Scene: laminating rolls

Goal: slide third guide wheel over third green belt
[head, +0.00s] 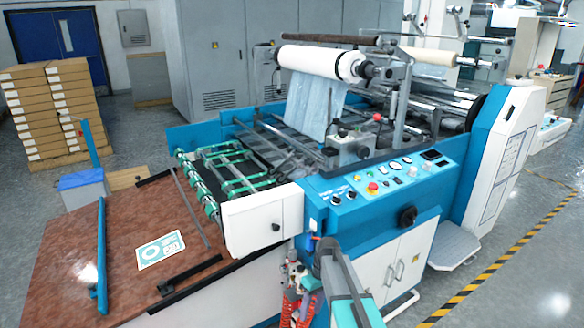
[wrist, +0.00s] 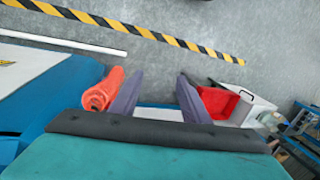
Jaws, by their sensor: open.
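Several green belts (head: 262,184) run across the feed section of the laminating machine (head: 385,205) in the head view. Small guide wheels sit among the bars over the belts. They are too small to tell apart, and I cannot tell which is the third wheel or the third belt, or whether they line up. My gripper (wrist: 158,78) shows in the wrist view with its two purple-grey fingers apart and nothing between them. The wrist view looks down at grey floor, and no belt or wheel shows there. In the head view my arm is low, in front of the machine.
A brown feed table (head: 110,240) with a printed sheet (head: 160,250) and a blue bar (head: 102,255) lies left of the belts. A white box-like housing (head: 262,217) stands at the belts' near side. A control panel (head: 385,180) is to the right. Striped tape (head: 480,270) marks open floor.

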